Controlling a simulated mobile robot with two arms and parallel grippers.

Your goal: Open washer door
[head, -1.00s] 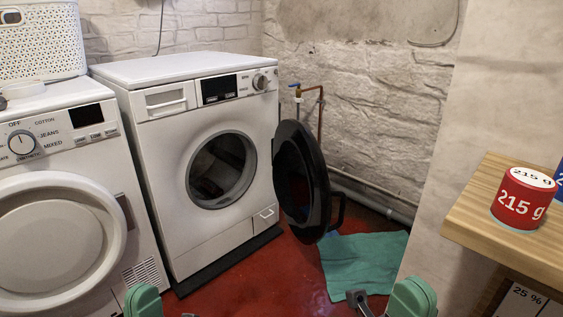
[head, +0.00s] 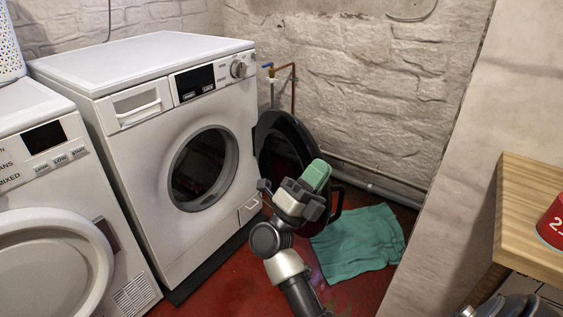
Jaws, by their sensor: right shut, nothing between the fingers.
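The white washer (head: 140,165) stands left of centre, with its round drum opening (head: 203,168) uncovered. Its round black door (head: 280,128) is swung wide open to the right, standing out from the front near the wall. My right gripper (head: 293,197) is shut and empty. It is in front of the door's lower part and hides some of it; I cannot tell whether it touches the door. My left gripper is not in view.
A second white machine (head: 85,195) with a closed round door stands at the left. A green cloth (head: 358,242) lies on the red floor (head: 225,290). A wooden counter (head: 525,190) with a red can (head: 553,225) is at the right. Pipes run along the back wall.

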